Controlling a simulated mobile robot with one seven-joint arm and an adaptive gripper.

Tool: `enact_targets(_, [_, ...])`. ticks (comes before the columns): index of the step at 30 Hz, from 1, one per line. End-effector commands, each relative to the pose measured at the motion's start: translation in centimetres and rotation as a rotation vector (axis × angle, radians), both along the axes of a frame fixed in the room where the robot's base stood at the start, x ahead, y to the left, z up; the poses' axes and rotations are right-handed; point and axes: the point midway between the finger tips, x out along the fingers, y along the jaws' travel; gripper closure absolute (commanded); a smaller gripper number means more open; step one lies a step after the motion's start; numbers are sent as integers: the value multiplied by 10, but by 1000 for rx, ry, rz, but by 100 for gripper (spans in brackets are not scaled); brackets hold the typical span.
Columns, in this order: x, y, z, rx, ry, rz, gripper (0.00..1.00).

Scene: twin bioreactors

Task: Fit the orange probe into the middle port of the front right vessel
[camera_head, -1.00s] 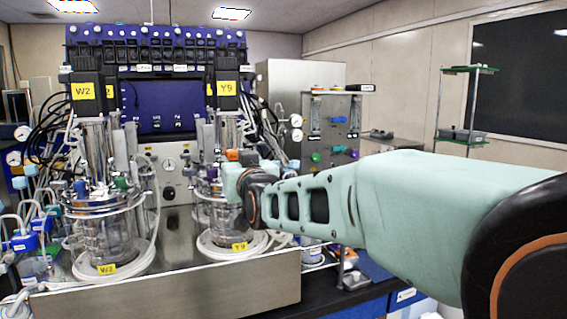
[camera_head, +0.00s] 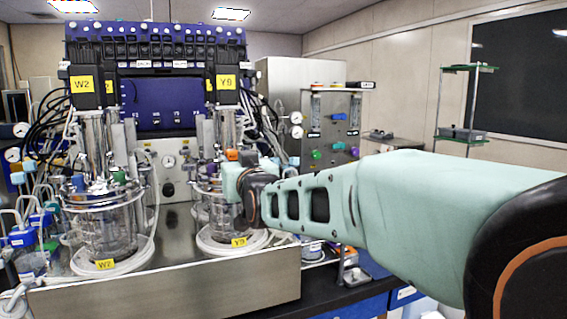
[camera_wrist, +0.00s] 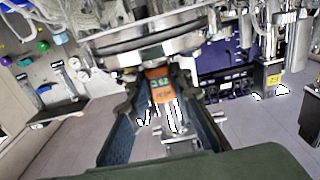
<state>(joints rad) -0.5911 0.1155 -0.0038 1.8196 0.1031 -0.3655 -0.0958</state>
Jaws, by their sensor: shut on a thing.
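The front right vessel, labelled Y9, is a glass jar (camera_head: 222,213) with a metal head plate; my arm partly covers it. My gripper (camera_head: 235,168) is at its upper right side, by the head plate. The orange probe (camera_head: 248,156) shows as a small orange block at my gripper. In the wrist view the probe's orange body (camera_wrist: 159,93), with a green marking, sits between the two dark fingers of my gripper (camera_wrist: 160,84), which are shut on it. The metal head plate (camera_wrist: 140,48) is just beyond the fingertips. The middle port and the probe's tip cannot be made out.
The W2 vessel (camera_head: 104,225) stands to the left, with tubing around it. Motor columns (camera_head: 228,92) rise above both vessels. A metal tray (camera_head: 170,280) bears them.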

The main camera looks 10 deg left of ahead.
Motion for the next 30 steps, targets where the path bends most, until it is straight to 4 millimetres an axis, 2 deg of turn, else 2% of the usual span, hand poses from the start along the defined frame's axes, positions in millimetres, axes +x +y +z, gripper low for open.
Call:
enact_targets(20, [0, 0, -4, 1, -1, 0, 100])
enact_targets(21, [0, 0, -4, 1, -1, 0, 76])
enact_targets(25, [0, 0, -4, 1, -1, 0, 62])
enact_targets(30, [0, 0, -4, 1, -1, 0, 60])
